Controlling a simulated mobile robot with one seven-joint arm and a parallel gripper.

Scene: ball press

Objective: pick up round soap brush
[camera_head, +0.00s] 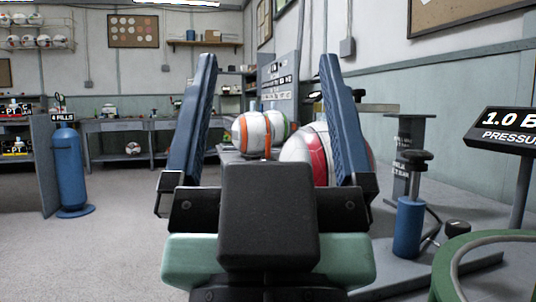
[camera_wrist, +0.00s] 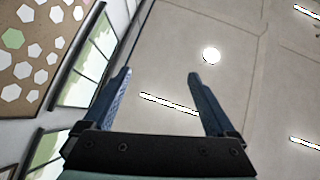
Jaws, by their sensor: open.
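My gripper (camera_head: 266,75) is raised in the middle of the head view, with its two blue fingers spread apart and nothing held between them. In the wrist view my gripper (camera_wrist: 160,85) is also open and points up toward the ceiling. I cannot make out a round soap brush in either view. Part of the scene behind my gripper and its dark body is hidden.
Balls with orange (camera_head: 254,134) and red (camera_head: 298,152) panels sit behind my gripper. A blue cylinder (camera_head: 68,165) stands at left. Floor (camera_head: 120,230) at left is clear.

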